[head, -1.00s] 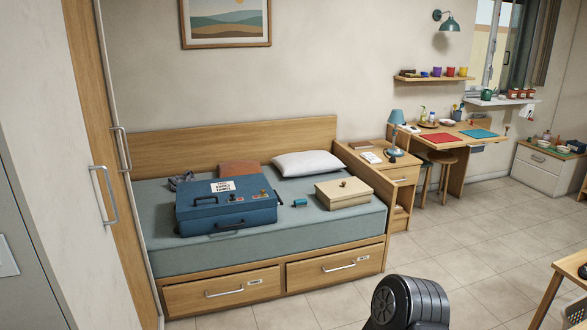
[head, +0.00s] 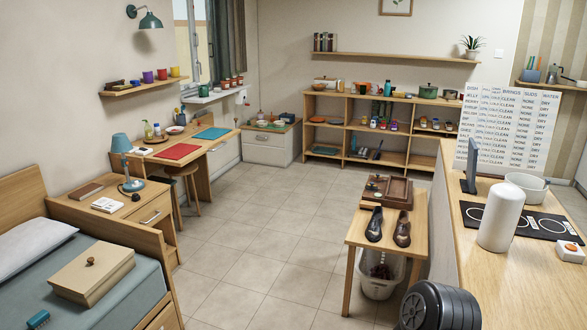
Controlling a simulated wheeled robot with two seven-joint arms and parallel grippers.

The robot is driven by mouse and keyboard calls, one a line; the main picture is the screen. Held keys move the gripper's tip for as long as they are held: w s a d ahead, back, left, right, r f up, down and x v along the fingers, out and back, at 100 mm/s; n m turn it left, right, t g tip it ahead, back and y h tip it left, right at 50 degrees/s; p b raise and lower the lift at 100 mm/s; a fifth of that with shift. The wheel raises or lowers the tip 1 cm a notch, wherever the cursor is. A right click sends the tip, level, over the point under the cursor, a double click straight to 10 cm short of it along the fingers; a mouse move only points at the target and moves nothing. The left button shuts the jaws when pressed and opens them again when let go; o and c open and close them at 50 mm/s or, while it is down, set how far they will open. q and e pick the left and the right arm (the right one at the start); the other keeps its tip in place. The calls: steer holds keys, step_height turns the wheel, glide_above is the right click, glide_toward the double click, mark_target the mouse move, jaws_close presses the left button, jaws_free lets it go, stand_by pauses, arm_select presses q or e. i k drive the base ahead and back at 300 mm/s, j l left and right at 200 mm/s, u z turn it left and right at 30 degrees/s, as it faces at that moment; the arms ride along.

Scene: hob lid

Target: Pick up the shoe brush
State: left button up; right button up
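I cannot make out the shoe brush for certain. Neither of my grippers is in view; only a black rounded part of mine shows at the bottom.
A counter (head: 500,290) with a black hob (head: 520,222) and a white cylinder (head: 501,216) stands at the right. A bin (head: 381,276) sits under the bench. The bed (head: 110,311) and nightstand (head: 145,208) are at the left. Tiled floor (head: 265,270) between is clear.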

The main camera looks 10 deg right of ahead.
mark_target(364, 205)
steer(key=i+j+z, duration=0.25)
steer(key=z, duration=0.15)
steer(key=i+j+z, duration=0.6)
steer(key=j+z, duration=0.2)
steer(key=i+j+z, duration=0.15)
steer(key=j+z, duration=0.25)
steer(key=j, duration=0.15)
